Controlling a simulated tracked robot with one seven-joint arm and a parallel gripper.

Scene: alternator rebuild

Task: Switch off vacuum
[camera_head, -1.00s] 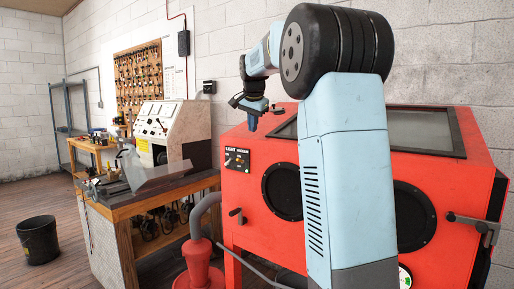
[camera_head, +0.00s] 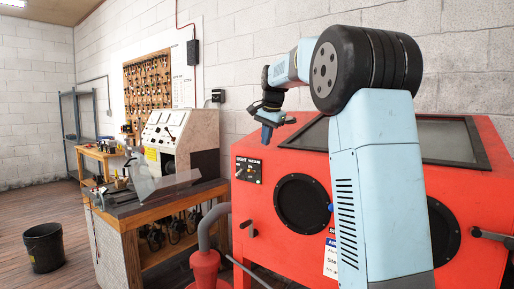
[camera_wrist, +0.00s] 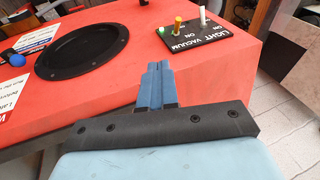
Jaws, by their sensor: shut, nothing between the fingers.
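The black switch panel, marked LIGHT and VACUUM (camera_head: 248,170), is on the upper left front of the red cabinet (camera_head: 262,212). My gripper (camera_head: 267,135) is shut and empty, above and slightly right of the panel in the head view. In the wrist view its blue fingertips (camera_wrist: 158,65) are apart from the panel, which lies up and to the right.
The cabinet has round black glove ports (camera_head: 302,204) and a framed window. A red cyclone with a grey hose (camera_head: 205,228) stands at its left foot. A workbench with a test machine (camera_head: 180,140) and a black bucket (camera_head: 43,247) are further left. Floor between is clear.

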